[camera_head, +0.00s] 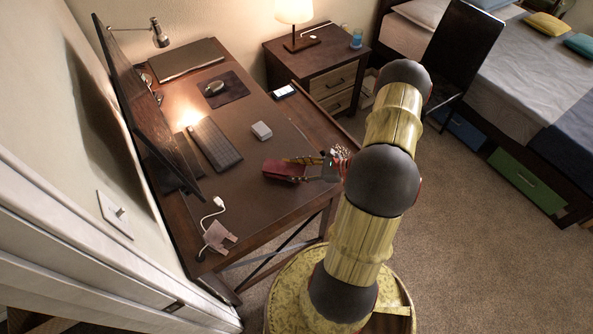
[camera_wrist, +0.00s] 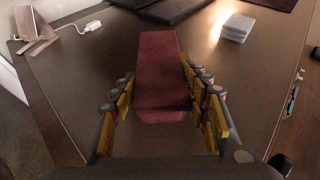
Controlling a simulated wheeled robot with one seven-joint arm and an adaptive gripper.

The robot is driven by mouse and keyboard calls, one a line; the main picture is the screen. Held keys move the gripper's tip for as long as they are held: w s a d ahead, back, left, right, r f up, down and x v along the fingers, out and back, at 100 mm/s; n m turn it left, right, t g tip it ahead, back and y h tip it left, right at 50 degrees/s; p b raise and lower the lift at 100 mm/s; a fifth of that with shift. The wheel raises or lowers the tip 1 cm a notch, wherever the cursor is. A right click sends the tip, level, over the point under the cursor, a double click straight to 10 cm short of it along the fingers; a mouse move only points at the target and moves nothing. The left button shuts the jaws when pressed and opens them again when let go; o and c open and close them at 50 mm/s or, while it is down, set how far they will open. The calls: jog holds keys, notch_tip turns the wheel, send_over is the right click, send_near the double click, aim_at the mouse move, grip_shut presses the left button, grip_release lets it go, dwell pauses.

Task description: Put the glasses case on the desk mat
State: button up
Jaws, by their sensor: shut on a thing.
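The glasses case (camera_head: 284,170) is a long dark red box. My gripper (camera_head: 308,165) is shut on it from the desk's right side. In the wrist view the case (camera_wrist: 155,70) lies lengthwise between my two fingers (camera_wrist: 160,95), its far end pointing away. The desk mat (camera_head: 238,182) is a large dark brown sheet covering the middle of the desk, and the case is over its front right part. Whether the case touches the mat or hangs just above it, I cannot tell.
A white block (camera_head: 261,131) lies on the mat beyond the case. A keyboard (camera_head: 215,143) lies to the left, before the monitor (camera_head: 140,105). A white plug (camera_head: 218,202) and a pinkish stand (camera_head: 218,236) are at the near end. The mat between case and keyboard is clear.

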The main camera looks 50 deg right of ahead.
jog(key=o, duration=1.2)
jog(key=shift+f, duration=0.1)
jog(key=shift+r, duration=0.25)
jog(key=p+v, duration=0.2)
jog(key=v, duration=1)
jog(key=w+a+r+n+g, duration=0.45)
jog(key=a+r+n, duration=0.25)
jog(key=a+r, duration=0.25)
jog(key=w+a+r+n+g, duration=0.3)
jog(key=a+r+n+g, duration=0.2)
jog(key=a+r+n, duration=0.5)
jog(key=s+a+r+n+t+h, duration=0.1)
jog(key=s+a+r+n+h, duration=0.2)
jog(key=r, duration=0.6)
jog(key=s+a+r+n+t+h, duration=0.2)
jog(key=s+a+r+n+h, duration=0.1)
jog(key=s+a+r+n, duration=0.4)
jog(key=shift+a+r+n+h, duration=0.4)
jog(key=shift+a+r+n, duration=0.5)
jog(key=shift+a+n, duration=1.1)
